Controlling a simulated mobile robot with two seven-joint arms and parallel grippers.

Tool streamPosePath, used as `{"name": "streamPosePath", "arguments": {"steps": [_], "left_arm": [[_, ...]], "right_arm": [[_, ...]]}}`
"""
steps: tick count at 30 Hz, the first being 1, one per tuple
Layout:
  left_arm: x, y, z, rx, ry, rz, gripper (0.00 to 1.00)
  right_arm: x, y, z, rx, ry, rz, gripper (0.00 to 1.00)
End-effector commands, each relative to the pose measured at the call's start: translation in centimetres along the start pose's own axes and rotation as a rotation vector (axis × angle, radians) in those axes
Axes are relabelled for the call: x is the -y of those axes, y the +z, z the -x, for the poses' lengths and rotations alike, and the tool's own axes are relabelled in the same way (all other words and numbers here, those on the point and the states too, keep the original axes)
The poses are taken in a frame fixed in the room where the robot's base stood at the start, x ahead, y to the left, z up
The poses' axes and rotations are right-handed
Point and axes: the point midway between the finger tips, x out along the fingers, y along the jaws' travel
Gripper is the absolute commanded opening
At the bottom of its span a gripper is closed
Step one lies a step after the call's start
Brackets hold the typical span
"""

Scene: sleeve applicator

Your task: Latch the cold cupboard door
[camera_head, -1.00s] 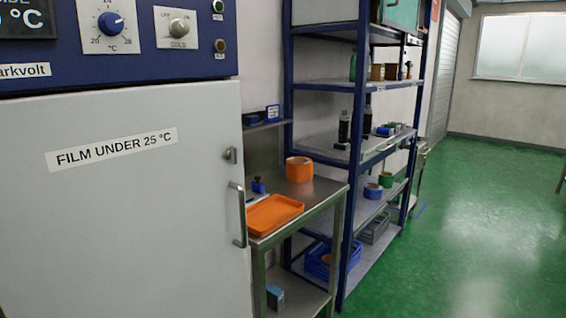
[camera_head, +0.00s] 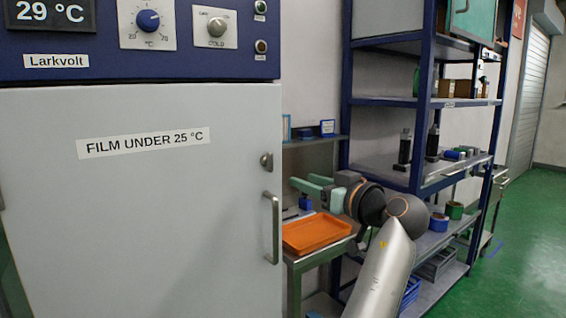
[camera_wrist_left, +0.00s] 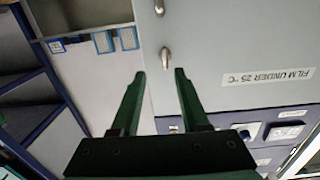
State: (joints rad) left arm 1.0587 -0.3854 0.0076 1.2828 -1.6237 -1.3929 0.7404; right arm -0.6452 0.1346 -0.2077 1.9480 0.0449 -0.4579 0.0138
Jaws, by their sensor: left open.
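The cold cupboard's pale grey door (camera_head: 130,225) fills the left of the head view, labelled "FILM UNDER 25 °C". It looks closed or nearly so; I cannot tell if it is fully seated. A small metal latch (camera_head: 266,162) sits at its right edge, above the upright bar handle (camera_head: 271,228). My left gripper (camera_head: 298,187) is open and empty, just right of the latch in the picture. In the left wrist view, which is upside down, the latch (camera_wrist_left: 165,57) lies beyond and roughly between the open green fingertips (camera_wrist_left: 160,74), apparently untouched. My right gripper is out of view.
The control panel (camera_head: 100,65) above the door shows 29 °C and has two knobs. A steel side table with an orange tray (camera_head: 316,234) stands right of the cupboard, behind my arm. A blue-framed shelf rack (camera_head: 423,110) stands beyond. Green floor at right is clear.

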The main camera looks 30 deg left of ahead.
Motion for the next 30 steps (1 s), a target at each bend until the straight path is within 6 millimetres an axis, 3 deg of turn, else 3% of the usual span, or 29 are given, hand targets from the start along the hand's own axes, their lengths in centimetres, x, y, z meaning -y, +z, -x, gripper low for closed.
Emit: {"name": "streamPosePath", "arguments": {"steps": [3,7,21,30], "left_arm": [[0.6,-1.7,0.8,-0.023,-0.028,0.024,0.45],[0.7,-1.9,-0.3,-0.026,-0.034,0.026,0.45],[1.0,-2.2,-9.2,-0.026,-0.032,0.024,0.45],[1.0,-2.1,-11.6,-0.027,-0.030,0.024,0.45]], "right_arm": [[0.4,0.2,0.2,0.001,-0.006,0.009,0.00],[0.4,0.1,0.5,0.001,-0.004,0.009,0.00],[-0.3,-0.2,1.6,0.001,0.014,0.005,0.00],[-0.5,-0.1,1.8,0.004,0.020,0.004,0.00]]}}
